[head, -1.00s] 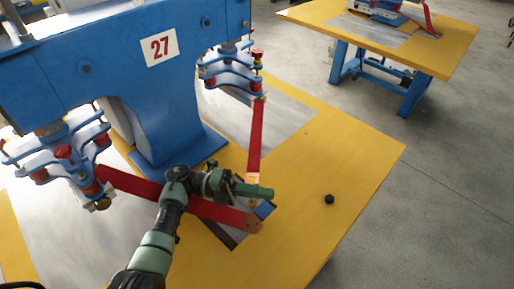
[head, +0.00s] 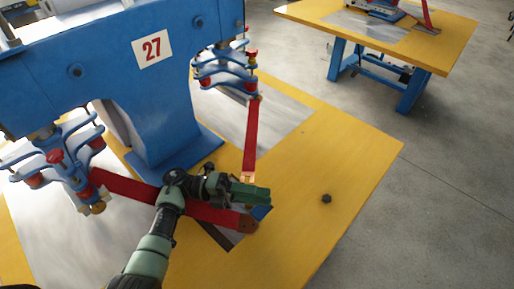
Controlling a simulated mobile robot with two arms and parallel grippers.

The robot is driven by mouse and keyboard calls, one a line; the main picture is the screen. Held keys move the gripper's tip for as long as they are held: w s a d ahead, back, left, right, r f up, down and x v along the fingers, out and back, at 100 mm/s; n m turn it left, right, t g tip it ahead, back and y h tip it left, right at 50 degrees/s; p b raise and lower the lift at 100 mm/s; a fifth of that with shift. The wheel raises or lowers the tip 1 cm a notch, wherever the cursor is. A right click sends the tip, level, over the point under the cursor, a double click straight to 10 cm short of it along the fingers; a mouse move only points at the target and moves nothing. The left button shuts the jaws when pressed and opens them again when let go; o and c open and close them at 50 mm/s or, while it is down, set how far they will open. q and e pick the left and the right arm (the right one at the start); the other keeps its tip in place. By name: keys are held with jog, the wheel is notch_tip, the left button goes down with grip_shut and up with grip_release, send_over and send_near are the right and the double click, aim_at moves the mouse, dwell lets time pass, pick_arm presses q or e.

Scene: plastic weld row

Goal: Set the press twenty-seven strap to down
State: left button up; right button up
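The blue press (head: 160,100) carries a white plate with a red 27 (head: 151,47). One red strap (head: 251,138) runs from the right clamp head down to a copper-coloured end by my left gripper. A second red strap (head: 125,184) runs from the left clamp head to the right, behind my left wrist, to a brown end (head: 247,225). My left gripper (head: 262,196) is over the table beside the strap ends; its green fingers look close together, and whether they hold a strap is unclear. My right gripper is not in view.
The yellow table (head: 350,150) has grey metal plates (head: 275,125) let into it. A small black knob (head: 326,198) stands on its right part. A blue piece (head: 262,211) lies under my gripper. Another yellow table (head: 450,40) stands at the back right, across open grey floor.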

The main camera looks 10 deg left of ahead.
pick_arm(q)
jog(key=s+a+p, duration=0.1)
jog(key=s+a, duration=0.2)
jog(key=a, duration=0.3)
jog(key=shift+a+f, duration=0.15)
jog(key=shift+a, duration=0.25)
dwell(0.3)
jog(key=shift+s, duration=0.1)
dwell(0.3)
notch_tip(320, 180, up, 20)
jog(key=b, duration=0.1)
dwell(0.5)
